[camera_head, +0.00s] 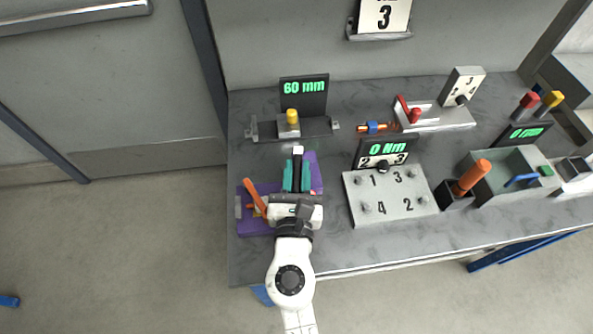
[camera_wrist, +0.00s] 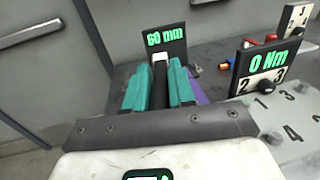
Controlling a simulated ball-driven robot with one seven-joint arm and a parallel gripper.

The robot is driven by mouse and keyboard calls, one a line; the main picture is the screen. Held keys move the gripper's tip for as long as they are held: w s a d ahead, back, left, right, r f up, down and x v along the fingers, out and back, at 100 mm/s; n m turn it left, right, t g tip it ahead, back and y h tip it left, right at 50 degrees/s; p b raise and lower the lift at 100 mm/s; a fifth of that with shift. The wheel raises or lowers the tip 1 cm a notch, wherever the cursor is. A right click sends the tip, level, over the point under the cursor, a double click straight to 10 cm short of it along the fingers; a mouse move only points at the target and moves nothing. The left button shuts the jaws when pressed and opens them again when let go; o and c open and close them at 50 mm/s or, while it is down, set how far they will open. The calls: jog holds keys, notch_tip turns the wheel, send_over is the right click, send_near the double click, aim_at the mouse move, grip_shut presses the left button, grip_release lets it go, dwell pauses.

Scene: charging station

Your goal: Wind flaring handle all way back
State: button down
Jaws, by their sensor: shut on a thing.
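A purple fixture (camera_head: 245,225) sits at the left front of the bench, largely covered by my gripper and arm. An orange handle (camera_head: 254,196) leans up and left from it, just left of my gripper, apart from the fingers. My gripper (camera_head: 297,172) has teal fingers and is over the fixture. In the wrist view, my gripper (camera_wrist: 160,88) is shut on a dark bar (camera_wrist: 160,83) with a pale end, which stands between the fingers. I cannot tell whether this bar is the flaring handle. Its lower part is hidden.
A slide with a yellow knob (camera_head: 292,116) and a "60 mm" display (camera_head: 304,95) stands behind. A numbered plate (camera_head: 388,196) with a "0 Nm" display (camera_head: 384,151) is to the right. A grey tray (camera_head: 495,190) is farther right.

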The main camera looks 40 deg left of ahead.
jog(key=shift+n+g+y, duration=0.9)
jog(key=shift+g+y, duration=0.2)
